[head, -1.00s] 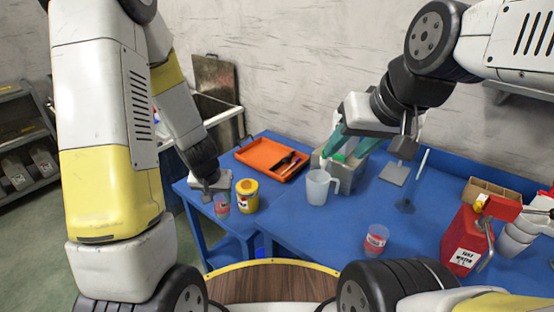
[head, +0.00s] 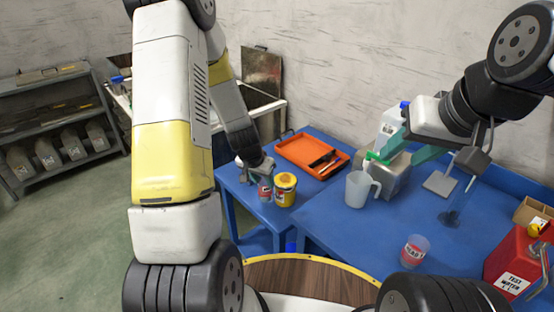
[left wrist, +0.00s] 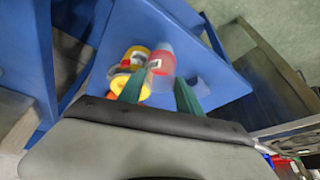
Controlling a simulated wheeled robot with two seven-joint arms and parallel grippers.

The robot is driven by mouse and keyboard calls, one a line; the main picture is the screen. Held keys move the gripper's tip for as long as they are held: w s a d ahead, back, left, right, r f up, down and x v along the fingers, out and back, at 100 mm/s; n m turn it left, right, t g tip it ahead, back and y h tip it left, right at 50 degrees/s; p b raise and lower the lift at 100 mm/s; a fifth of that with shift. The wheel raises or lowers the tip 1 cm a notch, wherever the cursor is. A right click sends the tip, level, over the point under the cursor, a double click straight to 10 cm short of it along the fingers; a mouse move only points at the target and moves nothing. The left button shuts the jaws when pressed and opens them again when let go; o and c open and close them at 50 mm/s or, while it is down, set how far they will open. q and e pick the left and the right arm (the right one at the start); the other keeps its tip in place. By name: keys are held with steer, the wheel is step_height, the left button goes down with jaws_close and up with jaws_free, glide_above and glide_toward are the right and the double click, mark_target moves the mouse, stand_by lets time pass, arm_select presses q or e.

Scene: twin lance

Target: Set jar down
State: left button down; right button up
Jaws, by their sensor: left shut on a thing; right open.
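The jar (head: 265,190), clear with a red label, is in my left gripper (head: 264,178) over the left part of the blue table. In the left wrist view the jar (left wrist: 161,63) is blurred between the teal fingers, which are shut on it. I cannot tell whether its base touches the table. A yellow tub (head: 285,190) stands close to its right. My right gripper (head: 408,153) is open by the metal container (head: 393,178), on the right part of the table.
An orange tray (head: 298,150) with dark tools lies behind the tub. A translucent pitcher (head: 357,190), another red-labelled jar (head: 415,250) and a red can (head: 514,262) stand on the right. A white jug (head: 391,124) stands behind the metal container. Blue table surface is free in the middle.

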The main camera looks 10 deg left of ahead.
arm_select(q)
steer(key=shift+w+a+f, duration=0.3)
steer(key=shift+w+f, duration=0.4)
steer(key=shift+w, duration=0.8)
steer(key=shift+w+a+f, duration=0.35)
steer(key=shift+w+f, duration=0.4)
steer(key=shift+w, duration=0.75)
steer(key=shift+w+a+f, duration=0.3)
steer(key=shift+w+f, duration=0.4)
steer(key=shift+w, duration=0.8)
steer(key=shift+f, duration=0.15)
steer(key=c, duration=0.8)
jaws_free()
